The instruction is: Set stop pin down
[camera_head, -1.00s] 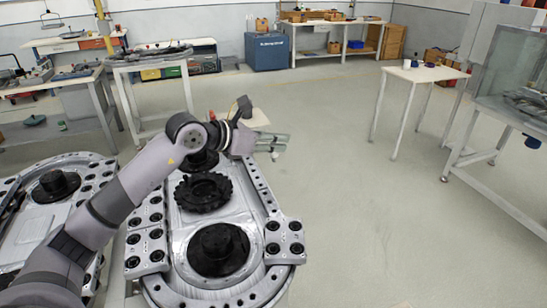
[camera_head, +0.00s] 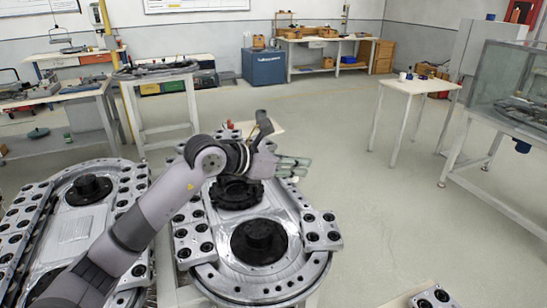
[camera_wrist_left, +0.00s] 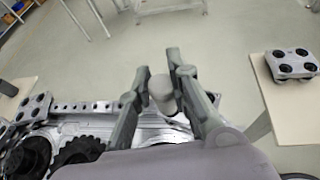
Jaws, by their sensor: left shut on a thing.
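My left gripper (camera_head: 291,166) reaches in from the left, over the far right side of the near ring track (camera_head: 318,262). In the left wrist view its two fingers (camera_wrist_left: 160,92) are shut on the stop pin (camera_wrist_left: 163,94), a short pale grey cylinder held near the fingertips. In that view, floor shows behind the pin, and I cannot tell whether its lower end touches anything. In the head view the pin is too small to make out clearly. My right gripper is not in view.
The track carries a black toothed gear (camera_head: 237,194) and a black round hub (camera_head: 259,242). A second track (camera_head: 72,232) lies to the left. A plate with black holes (camera_head: 432,298) is at the bottom right. A white table (camera_head: 418,86) stands beyond open floor.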

